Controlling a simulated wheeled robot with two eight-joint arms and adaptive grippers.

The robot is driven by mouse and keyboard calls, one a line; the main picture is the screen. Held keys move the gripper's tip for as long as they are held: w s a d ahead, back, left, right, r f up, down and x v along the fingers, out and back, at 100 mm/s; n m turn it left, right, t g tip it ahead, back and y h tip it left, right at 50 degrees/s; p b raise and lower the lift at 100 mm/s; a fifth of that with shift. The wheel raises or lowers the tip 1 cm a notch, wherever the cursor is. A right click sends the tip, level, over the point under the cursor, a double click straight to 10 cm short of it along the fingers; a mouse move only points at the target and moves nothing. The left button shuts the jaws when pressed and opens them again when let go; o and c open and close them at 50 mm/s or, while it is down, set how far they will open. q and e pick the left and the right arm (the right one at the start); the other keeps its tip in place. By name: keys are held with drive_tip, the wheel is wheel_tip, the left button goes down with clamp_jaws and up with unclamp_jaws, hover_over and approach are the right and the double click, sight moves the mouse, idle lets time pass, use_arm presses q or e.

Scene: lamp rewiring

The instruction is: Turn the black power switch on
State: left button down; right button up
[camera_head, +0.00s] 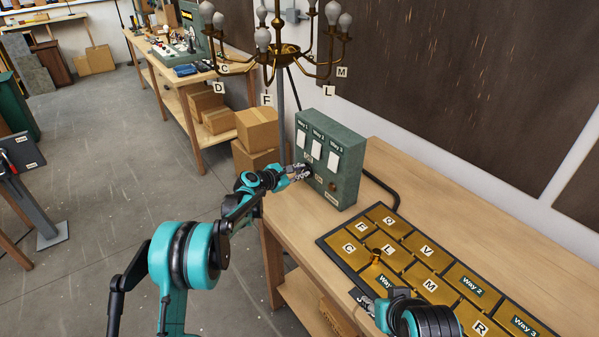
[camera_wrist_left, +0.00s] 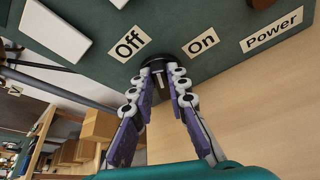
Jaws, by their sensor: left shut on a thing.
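The green power box (camera_head: 342,150) stands on the wooden table with three white switches labelled Way 1, Way 2 and Way 3 on its front. My left gripper (camera_head: 305,171) reaches the lower front of this box. In the left wrist view its fingers (camera_wrist_left: 159,84) are shut on the black power switch (camera_wrist_left: 154,63), a small dark knob largely covered by the fingertips. The Off label (camera_wrist_left: 130,43) and the On label (camera_wrist_left: 202,41) are beside it. I cannot tell which way the knob points. My right gripper (camera_head: 362,297) is low over the table edge, its fingers mostly hidden.
A tray of brass plates (camera_head: 326,241) with letter labels lies on the table, with a small brass part (camera_head: 376,257) on it. A brass chandelier (camera_head: 284,53) hangs above. Cardboard boxes (camera_head: 257,128) stand behind my left gripper.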

use_arm(q)
drive_tip(key=m+t, duration=0.1)
drive_tip(key=m+b, duration=0.1)
drive_tip(key=f+m+t+b, duration=0.1)
drive_tip(key=m, duration=0.1)
drive_tip(key=shift+s+d+t+y, duration=0.25)
drive_tip(key=shift+s+t+y, duration=0.05)
drive_tip(key=shift+s, duration=0.1)
use_arm(e)
wheel_tip(320, 180, down, 2)
drive_tip(key=shift+f, duration=0.15)
use_arm(q)
drive_tip(key=m+b, duration=0.1)
drive_tip(key=f+m+t+b, duration=0.1)
drive_tip(key=m, duration=0.1)
drive_tip(key=shift+s+d+t, duration=0.1)
drive_tip(key=shift+s+t, duration=0.05)
drive_tip(key=shift+t, duration=0.15)
use_arm(e)
wheel_tip(320, 180, down, 2)
drive_tip(key=shift+f, duration=0.1)
use_arm(q)
drive_tip(key=shift+f+m+t+b, duration=0.1)
drive_tip(key=shift+m+t+b, duration=0.3)
drive_tip(key=shift+m+b, duration=0.55)
use_arm(e)
drive_tip(key=shift+f, duration=0.5)
use_arm(q)
drive_tip(key=shift+m, duration=0.45)
